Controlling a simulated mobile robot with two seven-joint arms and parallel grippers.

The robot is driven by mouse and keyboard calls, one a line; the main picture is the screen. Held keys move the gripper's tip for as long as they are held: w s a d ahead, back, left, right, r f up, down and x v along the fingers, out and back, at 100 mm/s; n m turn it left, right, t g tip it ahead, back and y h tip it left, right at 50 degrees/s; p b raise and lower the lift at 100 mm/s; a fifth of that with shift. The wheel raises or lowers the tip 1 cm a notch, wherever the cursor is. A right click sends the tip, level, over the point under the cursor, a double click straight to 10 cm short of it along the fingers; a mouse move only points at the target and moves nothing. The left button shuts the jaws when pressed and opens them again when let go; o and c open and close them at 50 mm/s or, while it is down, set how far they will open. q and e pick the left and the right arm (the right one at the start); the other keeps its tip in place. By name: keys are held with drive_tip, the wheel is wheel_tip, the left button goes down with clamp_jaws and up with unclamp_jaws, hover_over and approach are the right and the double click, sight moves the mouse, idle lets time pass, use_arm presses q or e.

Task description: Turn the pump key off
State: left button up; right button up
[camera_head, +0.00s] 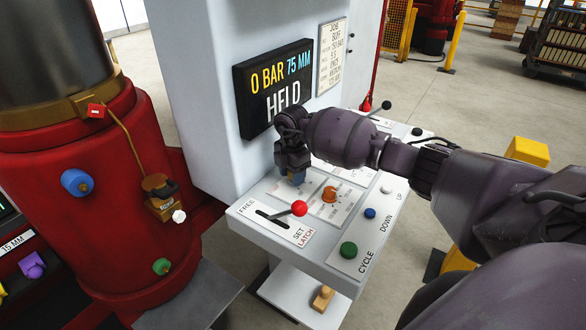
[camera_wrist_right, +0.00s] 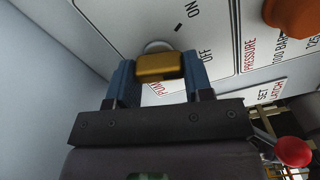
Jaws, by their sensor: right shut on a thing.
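The pump key is a brass-coloured bar (camera_wrist_right: 161,66) on a round pale collar, on the white control panel (camera_head: 237,211). In the right wrist view it sits between the blue fingers of my right gripper (camera_wrist_right: 160,82), which is shut on it. ON and OFF are printed on the panel to the right of the key. In the head view my right gripper (camera_head: 293,174) reaches down to the panel's back left, and its hand hides the key. My left gripper is in neither view.
A red-knobbed lever (camera_head: 299,208), an orange pressure knob (camera_head: 329,194) and green (camera_head: 348,250) and blue (camera_head: 370,213) buttons stand close by on the panel. The display (camera_head: 274,85) behind reads 0 BAR 75 MM HELD. A red press cylinder (camera_head: 85,220) stands at the left.

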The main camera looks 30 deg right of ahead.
drive_tip(key=shift+w+r+m+p, duration=0.1)
drive_tip(key=shift+m+p, duration=0.55)
drive_tip(key=shift+m, duration=0.75)
drive_tip(key=o, duration=0.9)
wheel_tip(320, 180, up, 11)
drive_tip(key=shift+f+b, duration=0.1)
drive_tip(key=shift+b, duration=0.4)
drive_tip(key=shift+f, duration=0.1)
